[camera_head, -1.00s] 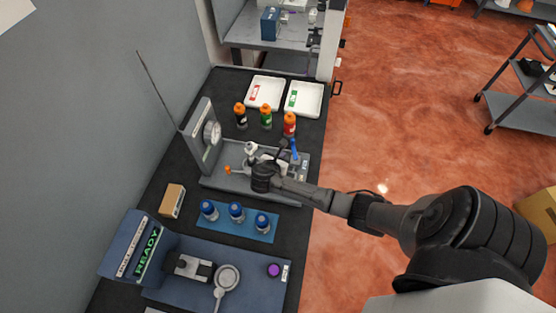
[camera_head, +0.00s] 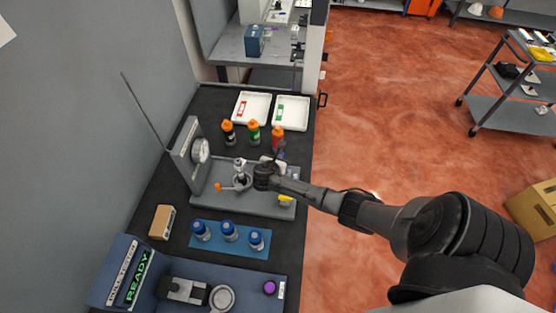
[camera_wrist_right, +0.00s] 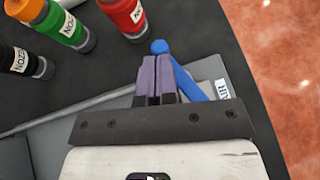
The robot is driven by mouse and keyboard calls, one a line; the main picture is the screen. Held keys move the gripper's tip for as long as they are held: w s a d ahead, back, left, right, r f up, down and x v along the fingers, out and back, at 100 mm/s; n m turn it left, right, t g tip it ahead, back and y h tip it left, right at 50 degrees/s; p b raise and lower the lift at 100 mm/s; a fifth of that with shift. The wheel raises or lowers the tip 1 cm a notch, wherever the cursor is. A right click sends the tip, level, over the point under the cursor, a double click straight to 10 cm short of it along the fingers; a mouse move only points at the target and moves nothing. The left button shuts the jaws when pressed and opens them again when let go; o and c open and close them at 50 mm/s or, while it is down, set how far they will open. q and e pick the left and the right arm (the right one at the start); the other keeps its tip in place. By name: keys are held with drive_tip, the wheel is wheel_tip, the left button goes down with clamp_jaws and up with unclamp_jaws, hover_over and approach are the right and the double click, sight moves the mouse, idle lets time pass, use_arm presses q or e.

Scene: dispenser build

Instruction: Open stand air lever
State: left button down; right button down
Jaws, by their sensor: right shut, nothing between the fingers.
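The blue air lever (camera_wrist_right: 187,84) shows in the right wrist view, just right of my right gripper's fingers (camera_wrist_right: 158,75), with its round tip above them. An AIR label (camera_wrist_right: 221,89) is beside it on the grey stand. The fingers are shut with nothing between them; whether they touch the lever is unclear. A yellow lever (camera_head: 286,200) is on the stand's front right. My left gripper is not in view.
Black, green and red bottles with orange caps (camera_head: 253,132) stand behind the stand. A dial gauge (camera_head: 201,150) is at its left. Several blue-capped jars (camera_head: 228,232) stand on a blue mat in front. White trays (camera_head: 292,112) are at the back.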

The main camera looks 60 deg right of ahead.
drive_tip(key=shift+d+r+m+g+p, duration=0.15)
drive_tip(key=shift+d+m+g+p, duration=0.1)
drive_tip(key=shift+m+g+p, duration=0.3)
drive_tip(key=shift+s+d+m+g, duration=0.1)
drive_tip(key=shift+m+g, duration=0.45)
drive_tip(key=shift+d+m+g, duration=0.15)
drive_tip(key=shift+m+g, duration=0.25)
drive_tip(key=shift+s+d+m+g, duration=0.25)
drive_tip(key=shift+s+m+g, duration=0.1)
drive_tip(key=shift+m+g, duration=0.5)
drive_tip(key=shift+a+p, duration=0.15)
drive_tip(key=shift+p, duration=0.15)
